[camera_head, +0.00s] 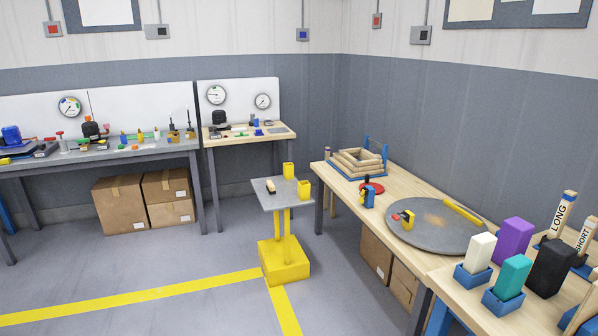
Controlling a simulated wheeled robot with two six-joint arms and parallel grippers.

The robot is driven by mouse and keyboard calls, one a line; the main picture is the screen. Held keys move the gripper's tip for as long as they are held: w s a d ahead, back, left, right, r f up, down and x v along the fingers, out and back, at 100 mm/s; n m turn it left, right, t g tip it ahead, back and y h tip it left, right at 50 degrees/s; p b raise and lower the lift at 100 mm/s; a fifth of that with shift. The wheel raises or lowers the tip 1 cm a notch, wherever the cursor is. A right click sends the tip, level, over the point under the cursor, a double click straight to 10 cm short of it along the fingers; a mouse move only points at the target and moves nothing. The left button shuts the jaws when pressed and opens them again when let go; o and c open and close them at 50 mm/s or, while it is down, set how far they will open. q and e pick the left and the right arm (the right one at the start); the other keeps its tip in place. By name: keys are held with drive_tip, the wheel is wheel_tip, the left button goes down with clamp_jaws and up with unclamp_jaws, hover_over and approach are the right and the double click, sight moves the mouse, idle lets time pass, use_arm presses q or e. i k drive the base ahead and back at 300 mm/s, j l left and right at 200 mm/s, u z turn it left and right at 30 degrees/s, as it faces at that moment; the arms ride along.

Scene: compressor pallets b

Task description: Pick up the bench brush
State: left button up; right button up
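A small block-like item with a pale wooden top and a dark part (270,187) lies on the grey top of a yellow pedestal stand (266,204) in the middle of the room. It looks like the bench brush, but it is too small to be sure. Two yellow upright holders stand on the same top, to its right. Neither of my grippers is in view.
A wooden bench (345,192) on the right bears a round grey plate (435,238), stacked wooden pieces (360,161) and coloured blocks in blue holders. Workbenches and cardboard boxes (120,204) line the back wall. Floor before the pedestal is clear, with yellow lines (150,296).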

sight(270, 188)
drive_tip(key=i, duration=1.15)
drive_tip(key=i+z, duration=0.1)
drive_tip(key=i, duration=1.1)
drive_tip(key=i+j, duration=0.2)
drive_tip(key=i, duration=0.95)
drive_tip(key=i+z, duration=0.25)
drive_tip(key=i+j, duration=0.05)
drive_tip(key=i, duration=0.05)
